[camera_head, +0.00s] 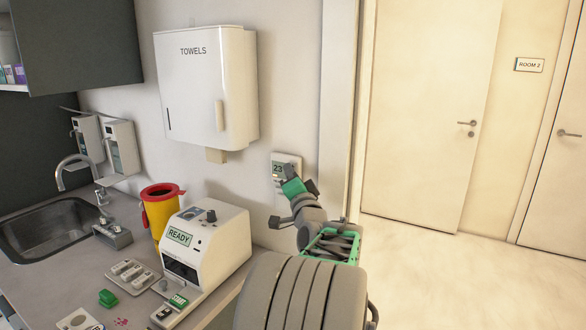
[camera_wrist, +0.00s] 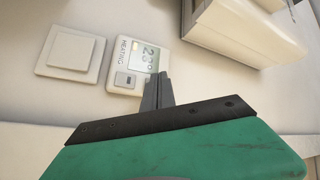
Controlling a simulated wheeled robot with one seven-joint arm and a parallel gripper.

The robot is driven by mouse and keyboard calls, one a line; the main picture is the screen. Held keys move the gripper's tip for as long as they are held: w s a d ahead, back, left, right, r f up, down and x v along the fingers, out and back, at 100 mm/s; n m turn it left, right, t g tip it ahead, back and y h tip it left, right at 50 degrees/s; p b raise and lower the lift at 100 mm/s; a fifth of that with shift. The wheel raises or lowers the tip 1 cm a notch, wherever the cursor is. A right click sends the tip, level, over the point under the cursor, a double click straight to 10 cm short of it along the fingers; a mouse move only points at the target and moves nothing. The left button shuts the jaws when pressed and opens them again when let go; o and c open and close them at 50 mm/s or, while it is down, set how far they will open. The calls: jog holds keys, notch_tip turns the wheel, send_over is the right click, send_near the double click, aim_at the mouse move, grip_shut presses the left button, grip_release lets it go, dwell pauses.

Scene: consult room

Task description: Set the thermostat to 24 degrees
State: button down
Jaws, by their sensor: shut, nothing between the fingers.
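The thermostat (camera_head: 279,160) is a small white unit on the wall below and right of the towel dispenser. My gripper (camera_head: 312,184) is shut and empty, right at the thermostat. In the wrist view the closed fingertips (camera_wrist: 162,77) overlap the thermostat's edge beside the display and hide part of it. I cannot tell whether they touch it.
A white wall switch (camera_wrist: 70,53) sits beside the thermostat. The towel dispenser (camera_head: 207,90) juts out above left. A white READY machine (camera_head: 222,235) and a yellow-red bin (camera_head: 160,210) stand on the counter below. A door frame (camera_head: 340,110) is at right, with open floor beyond.

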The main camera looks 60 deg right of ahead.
jog(key=shift+a, duration=0.6)
jog(key=a, duration=0.3)
jog(key=a+b, duration=0.1)
jog(key=a, duration=0.1)
jog(key=shift+s, duration=0.3)
dwell(0.4)
